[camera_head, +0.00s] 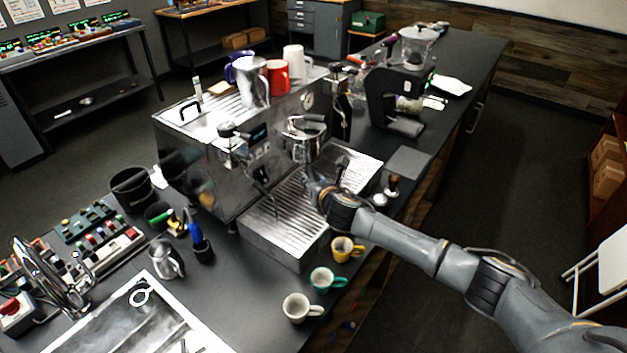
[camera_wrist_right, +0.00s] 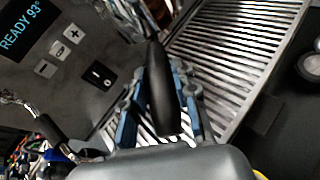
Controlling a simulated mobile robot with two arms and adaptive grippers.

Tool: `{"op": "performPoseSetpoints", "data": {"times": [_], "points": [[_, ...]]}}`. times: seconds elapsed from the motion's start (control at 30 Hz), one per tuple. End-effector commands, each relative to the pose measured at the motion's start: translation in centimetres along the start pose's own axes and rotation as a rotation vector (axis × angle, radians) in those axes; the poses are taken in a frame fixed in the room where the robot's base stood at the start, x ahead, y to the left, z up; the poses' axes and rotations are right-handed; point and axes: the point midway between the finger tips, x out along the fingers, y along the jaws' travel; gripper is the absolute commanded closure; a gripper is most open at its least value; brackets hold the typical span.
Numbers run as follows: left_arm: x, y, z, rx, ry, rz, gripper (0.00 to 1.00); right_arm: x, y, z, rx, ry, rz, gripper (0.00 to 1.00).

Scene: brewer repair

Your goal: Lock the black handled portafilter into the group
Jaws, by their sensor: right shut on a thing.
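The espresso machine (camera_head: 225,165) stands in the middle of the counter in the head view. The group (camera_head: 304,140) on its right side hangs above the drip tray (camera_head: 285,215). My right gripper (camera_head: 318,188) is below and in front of that group, over the tray. In the right wrist view the right gripper (camera_wrist_right: 160,105) is shut on the black handle (camera_wrist_right: 161,90) of the portafilter, with a finger on each side. The portafilter's basket end and its fit in the group cannot be made out. My left gripper is not in view.
A yellow cup (camera_head: 342,250), a teal cup (camera_head: 322,279) and a white cup (camera_head: 296,307) stand along the counter's front edge, below my right arm. A tamper (camera_head: 392,186) and a black grinder (camera_head: 395,100) are to the right. A steel pitcher (camera_head: 166,260) stands left.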

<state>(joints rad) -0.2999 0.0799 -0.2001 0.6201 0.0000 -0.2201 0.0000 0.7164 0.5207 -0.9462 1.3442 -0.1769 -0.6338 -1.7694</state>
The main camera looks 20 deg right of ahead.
Motion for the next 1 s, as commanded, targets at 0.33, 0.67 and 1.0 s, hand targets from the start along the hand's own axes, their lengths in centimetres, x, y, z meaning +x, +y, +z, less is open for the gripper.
{"op": "performPoseSetpoints", "data": {"times": [0.33, 0.67, 1.0], "points": [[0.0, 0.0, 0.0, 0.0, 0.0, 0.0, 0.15, 0.0, 0.1, 0.5, -0.001, -0.008, 0.003, 1.0], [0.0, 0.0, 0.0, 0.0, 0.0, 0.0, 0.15, 0.0, -0.5, 0.7, -0.019, -0.002, 0.039, 1.0], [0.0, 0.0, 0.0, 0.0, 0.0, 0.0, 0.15, 0.0, -1.7, 1.1, -0.059, 0.02, 0.142, 1.0]]}}
